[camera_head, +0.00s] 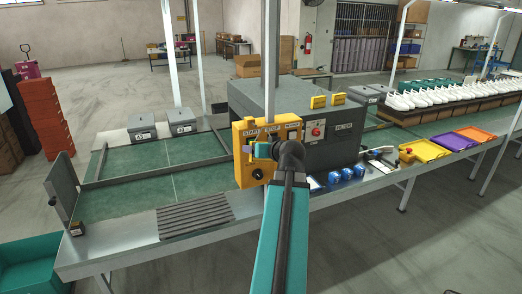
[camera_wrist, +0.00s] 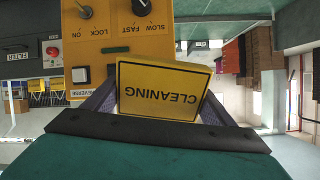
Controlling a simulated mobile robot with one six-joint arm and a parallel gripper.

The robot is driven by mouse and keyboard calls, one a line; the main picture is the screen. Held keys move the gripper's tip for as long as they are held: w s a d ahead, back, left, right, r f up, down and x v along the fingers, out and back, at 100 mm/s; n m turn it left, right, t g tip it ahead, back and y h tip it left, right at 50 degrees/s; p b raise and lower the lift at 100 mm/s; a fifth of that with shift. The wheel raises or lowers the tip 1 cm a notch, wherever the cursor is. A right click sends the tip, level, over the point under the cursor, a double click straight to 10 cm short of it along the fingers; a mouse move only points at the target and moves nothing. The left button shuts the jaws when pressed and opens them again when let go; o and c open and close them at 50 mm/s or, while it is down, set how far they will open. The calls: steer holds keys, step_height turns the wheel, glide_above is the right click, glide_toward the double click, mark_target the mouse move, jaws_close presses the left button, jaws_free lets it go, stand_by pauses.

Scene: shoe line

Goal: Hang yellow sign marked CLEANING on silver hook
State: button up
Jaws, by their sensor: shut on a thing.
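The yellow sign marked CLEANING (camera_wrist: 162,92) is between the fingers of my gripper (camera_wrist: 157,108) in the wrist view, where its lettering appears upside down. My gripper is shut on it. In the head view my gripper (camera_head: 264,150) is in front of the yellow control box (camera_head: 243,176), and the sign cannot be told apart from the box there. In the wrist view the sign overlaps the lower right of the box (camera_wrist: 150,55); whether they touch is unclear. I cannot make out the silver hook in either view.
Two small yellow signs (camera_head: 318,102) (camera_head: 338,99) are on the grey machine (camera_head: 340,135) right of the box. Several blue items (camera_head: 346,173) and yellow, purple and orange trays (camera_head: 425,150) line the bench's front. The green belt (camera_head: 150,195) left of the box is mostly clear.

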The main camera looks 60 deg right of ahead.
mark_target(249, 141)
steer(key=shift+w+d, duration=0.15)
steer(key=shift+w, duration=0.05)
steer(key=r+x, duration=0.2)
steer(key=x, duration=0.7)
steer(key=shift+w+d, duration=0.3)
steer(key=shift+w, duration=0.1)
stand_by(1.2)
steer(key=shift+f, duration=0.1)
stand_by(0.8)
steer(key=o, duration=1.1)
steer(key=shift+o, duration=0.2)
steer(key=shift+a+r+p, duration=0.1)
steer(key=shift+r+p, duration=0.15)
steer(key=shift+p, duration=0.4)
